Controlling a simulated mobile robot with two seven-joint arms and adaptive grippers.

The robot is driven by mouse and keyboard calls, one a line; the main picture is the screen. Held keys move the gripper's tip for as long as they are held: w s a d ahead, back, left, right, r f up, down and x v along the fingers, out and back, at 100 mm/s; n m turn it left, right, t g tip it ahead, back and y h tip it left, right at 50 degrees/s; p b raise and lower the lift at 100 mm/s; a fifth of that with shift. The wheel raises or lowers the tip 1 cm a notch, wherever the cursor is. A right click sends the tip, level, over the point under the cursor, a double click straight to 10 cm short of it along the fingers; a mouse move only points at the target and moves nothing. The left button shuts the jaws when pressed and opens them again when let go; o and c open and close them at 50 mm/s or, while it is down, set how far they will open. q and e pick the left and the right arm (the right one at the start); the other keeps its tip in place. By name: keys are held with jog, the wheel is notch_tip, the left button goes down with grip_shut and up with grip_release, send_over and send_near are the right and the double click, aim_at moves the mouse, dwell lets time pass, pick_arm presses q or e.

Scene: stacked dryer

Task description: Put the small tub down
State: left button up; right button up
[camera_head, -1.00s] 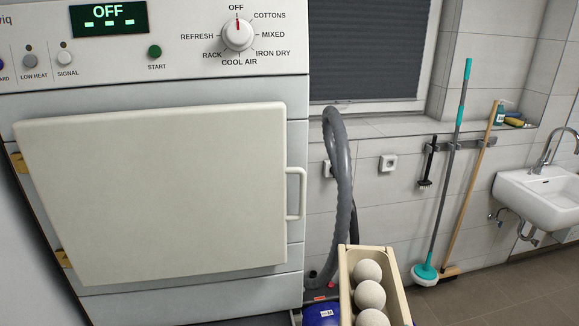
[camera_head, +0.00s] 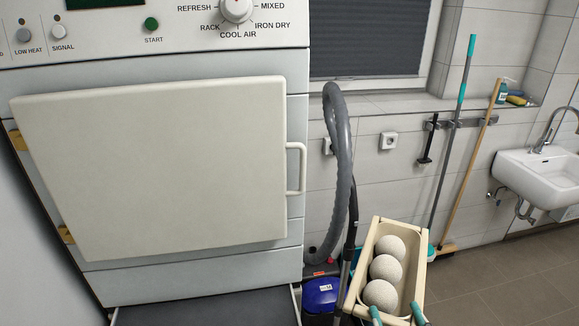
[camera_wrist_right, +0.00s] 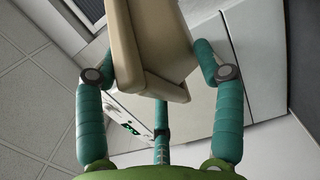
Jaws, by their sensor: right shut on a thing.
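The small tub (camera_head: 366,251) is a cream, narrow, open box holding three pale speckled balls (camera_head: 386,268). It is at the lower right of the head view, in the air to the right of the dryer. My right gripper (camera_head: 397,314) shows as two teal fingertips at the tub's near end. In the right wrist view, the gripper (camera_wrist_right: 160,75) is shut on the tub (camera_wrist_right: 152,40), with a teal finger on either side of it. My left gripper is not in view.
The dryer (camera_head: 160,170) fills the left, its cream door standing in front with a handle. Below it is a dark flat surface (camera_head: 205,310). A blue vacuum cleaner (camera_head: 320,294) with a grey hose stands beside the dryer. A mop, broom and sink are at the right; open floor lies there.

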jog(key=shift+w+r+m+h, duration=0.2)
jog(key=shift+m+h, duration=0.1)
jog(key=shift+h, duration=0.1)
jog(key=shift+d+f+b, duration=0.1)
jog(key=shift+f+b, duration=0.2)
notch_tip(320, 180, down, 11)
jog(key=b, duration=1.1)
jog(key=shift+f, duration=0.15)
jog(key=shift+d, duration=0.1)
